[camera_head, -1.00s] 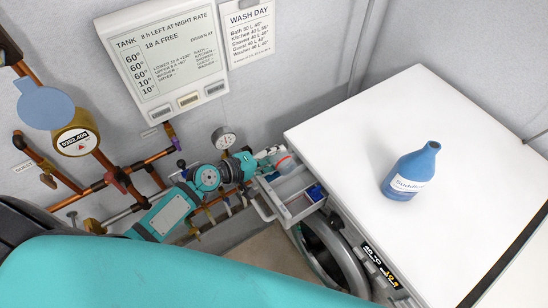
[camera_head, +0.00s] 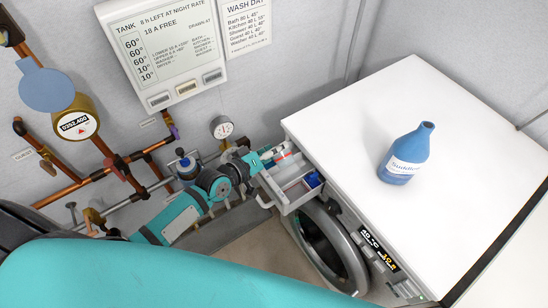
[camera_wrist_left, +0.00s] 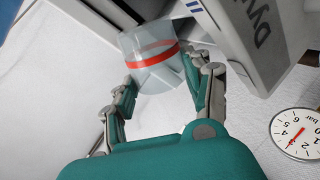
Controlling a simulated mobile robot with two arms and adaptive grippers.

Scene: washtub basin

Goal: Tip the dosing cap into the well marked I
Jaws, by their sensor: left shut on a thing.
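The dosing cap (camera_wrist_left: 151,68) is a clear, pale blue cup with a red band. My left gripper (camera_wrist_left: 168,88) is shut on it, one finger on each side. In the head view the cap (camera_head: 281,154) is at the back end of the open washer drawer (camera_head: 268,187), held by my left gripper (camera_head: 262,157). The cap looks tilted in the wrist view; its contents are unclear. The drawer has several compartments, one with a blue part (camera_head: 313,180). No well mark I is readable. My right gripper is not in view.
A blue bottle (camera_head: 407,155) stands on the white washer top (camera_head: 350,120), which is otherwise clear. Copper pipes (camera_head: 95,180), a meter (camera_head: 76,124) and a pressure gauge (camera_head: 222,128) are on the wall at left. The round washer door (camera_head: 345,250) is below the drawer.

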